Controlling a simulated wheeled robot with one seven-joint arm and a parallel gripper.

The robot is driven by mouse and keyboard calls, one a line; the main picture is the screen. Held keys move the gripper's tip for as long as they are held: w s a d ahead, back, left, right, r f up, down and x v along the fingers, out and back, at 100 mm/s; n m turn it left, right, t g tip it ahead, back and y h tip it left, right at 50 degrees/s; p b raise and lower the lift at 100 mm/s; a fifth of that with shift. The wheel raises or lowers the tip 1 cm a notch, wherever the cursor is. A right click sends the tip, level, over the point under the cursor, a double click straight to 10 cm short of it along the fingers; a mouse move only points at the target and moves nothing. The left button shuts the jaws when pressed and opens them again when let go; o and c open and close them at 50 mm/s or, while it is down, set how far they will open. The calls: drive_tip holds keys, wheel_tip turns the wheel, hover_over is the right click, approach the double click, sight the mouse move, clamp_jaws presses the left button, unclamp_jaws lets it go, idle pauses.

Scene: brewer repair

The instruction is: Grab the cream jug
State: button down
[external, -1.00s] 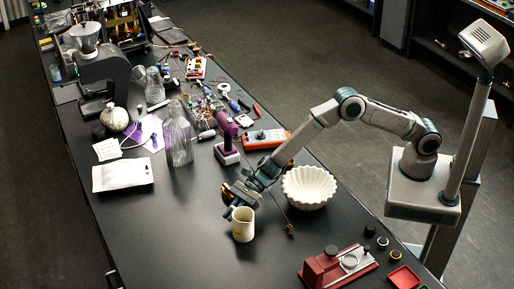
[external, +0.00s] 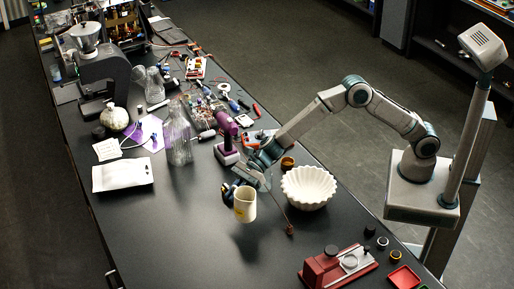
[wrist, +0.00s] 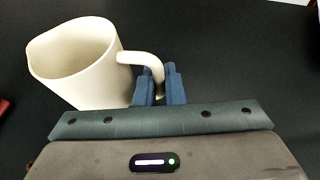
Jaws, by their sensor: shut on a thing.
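The cream jug (external: 245,205) is held above the black worktop, with a shadow on the surface below it. It is close to upright, slightly tilted. In the wrist view the jug (wrist: 75,65) shows its open mouth at the left, and its handle reaches right to my fingers. My gripper (external: 230,192) is shut on the handle; in the wrist view the blue fingers (wrist: 160,88) close around the handle's lower part. The jug's inside looks empty as far as it shows.
A white fluted bowl (external: 309,188) stands just right of the jug. A purple drill (external: 227,138) and a glass bottle (external: 177,140) stand behind. A red device (external: 335,268) is at the front right. A white packet (external: 122,175) lies left. The worktop left of the jug is clear.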

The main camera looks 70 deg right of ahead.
drive_tip(key=d+r+b, duration=0.1)
drive_tip(key=d+r, duration=0.4)
drive_tip(key=d, duration=0.3)
drive_tip(key=shift+w, duration=0.2)
drive_tip(key=shift+d, duration=0.1)
idle(0.6)
